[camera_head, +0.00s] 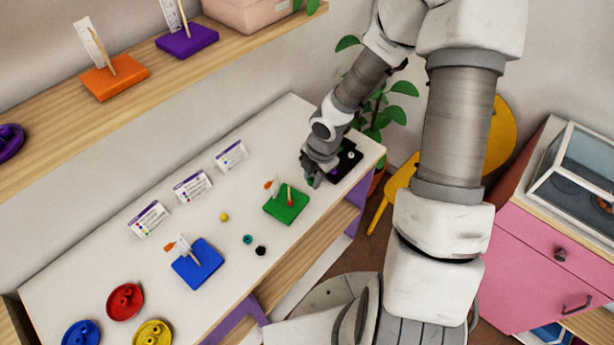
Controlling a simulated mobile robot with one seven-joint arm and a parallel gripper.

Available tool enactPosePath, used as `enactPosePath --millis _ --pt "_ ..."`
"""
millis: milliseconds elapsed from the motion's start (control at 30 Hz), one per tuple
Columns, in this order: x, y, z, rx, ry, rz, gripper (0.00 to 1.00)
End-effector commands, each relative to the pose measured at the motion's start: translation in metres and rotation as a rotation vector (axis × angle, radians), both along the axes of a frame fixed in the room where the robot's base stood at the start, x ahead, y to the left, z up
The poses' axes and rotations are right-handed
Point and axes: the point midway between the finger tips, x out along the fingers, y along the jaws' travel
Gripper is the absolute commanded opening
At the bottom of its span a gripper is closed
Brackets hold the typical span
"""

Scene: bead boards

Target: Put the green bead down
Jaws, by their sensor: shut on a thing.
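My gripper (313,181) is over the white table (120,265), at the near left side of a black board (352,168). It is shut on the green bead (311,182), of which only a small dark green bit shows at the fingertips. The fingers hide most of it, and I cannot tell whether it touches anything below. The gripper partly covers the black board, which carries a small white piece. A green board (291,212) with upright pegs, one reddish, lies just left of and nearer than the gripper.
A blue board (190,274) with a peg lies farther left. A yellow bead (224,217), a teal bead (247,239) and a black bead (260,250) lie loose. Several cards stand behind, including a white card (231,157). Red (125,301) and yellow (153,334) dishes are front left.

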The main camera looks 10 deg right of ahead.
Motion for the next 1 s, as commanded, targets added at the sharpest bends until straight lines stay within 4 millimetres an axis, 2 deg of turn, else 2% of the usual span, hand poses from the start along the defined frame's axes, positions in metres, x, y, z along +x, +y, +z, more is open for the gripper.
enactPosePath --millis 667,867,1000 --pt "-0.0003 -0.0008 0.0003 -0.001 0.000 -0.006 0.00" --pt "0.0012 -0.0024 -0.0033 -0.002 -0.001 -0.110 0.00" --pt "0.0033 -0.0046 -0.0064 -0.002 -0.001 -0.252 0.00"
